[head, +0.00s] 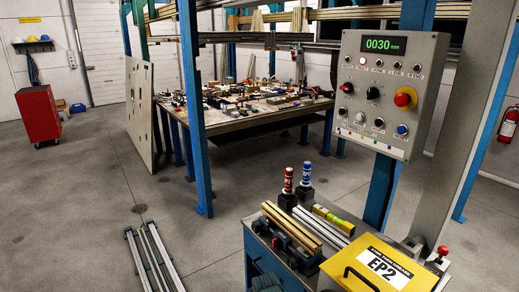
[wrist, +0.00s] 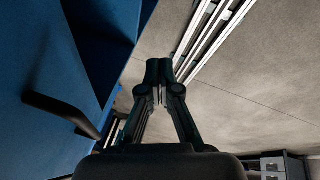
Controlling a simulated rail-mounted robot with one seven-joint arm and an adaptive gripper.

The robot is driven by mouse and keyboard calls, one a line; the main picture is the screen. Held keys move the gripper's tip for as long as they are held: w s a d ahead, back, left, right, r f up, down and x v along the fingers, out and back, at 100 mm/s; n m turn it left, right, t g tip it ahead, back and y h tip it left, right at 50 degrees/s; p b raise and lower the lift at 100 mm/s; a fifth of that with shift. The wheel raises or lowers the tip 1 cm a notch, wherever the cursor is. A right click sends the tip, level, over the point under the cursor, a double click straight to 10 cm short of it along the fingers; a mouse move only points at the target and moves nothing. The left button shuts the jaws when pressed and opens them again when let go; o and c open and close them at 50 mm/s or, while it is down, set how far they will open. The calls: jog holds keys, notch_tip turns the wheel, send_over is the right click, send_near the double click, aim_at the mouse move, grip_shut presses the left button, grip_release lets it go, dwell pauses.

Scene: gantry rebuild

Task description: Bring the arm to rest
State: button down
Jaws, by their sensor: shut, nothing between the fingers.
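My gripper (wrist: 160,88) shows in the wrist view, with its two dark fingers close together in the middle of the picture. It is shut and holds nothing. It points out over grey floor, beside a blue panel (wrist: 45,70) with a dark handle on the left. Metal rails (wrist: 212,40) on the floor lie beyond the fingertips. In the head view I cannot make out my gripper or arm.
In the head view a cluttered workbench (head: 262,123) stands behind blue posts. A control box (head: 388,95) reads 0030. A yellow EP2 case (head: 350,250) and bottles stand on the near cart. A red cabinet (head: 38,115) is at left. Floor rails (head: 152,258) lie at front; the floor between is clear.

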jog(key=s+d+f+m+g, duration=0.3)
jog(key=s+d+f, duration=0.2)
jog(key=s+f, duration=0.3)
jog(key=s+d+f+m+g, duration=0.2)
jog(key=s+d+f, duration=0.4)
jog(key=s, duration=0.4)
jog(key=s+d+f+m+g, duration=0.2)
jog(key=s+f+g, duration=0.1)
jog(key=s, duration=0.8)
jog(key=s+d+f+m+g, duration=0.3)
jog(key=s, duration=0.9)
jog(key=shift+s+h, duration=0.15)
jog(key=shift+h, duration=0.25)
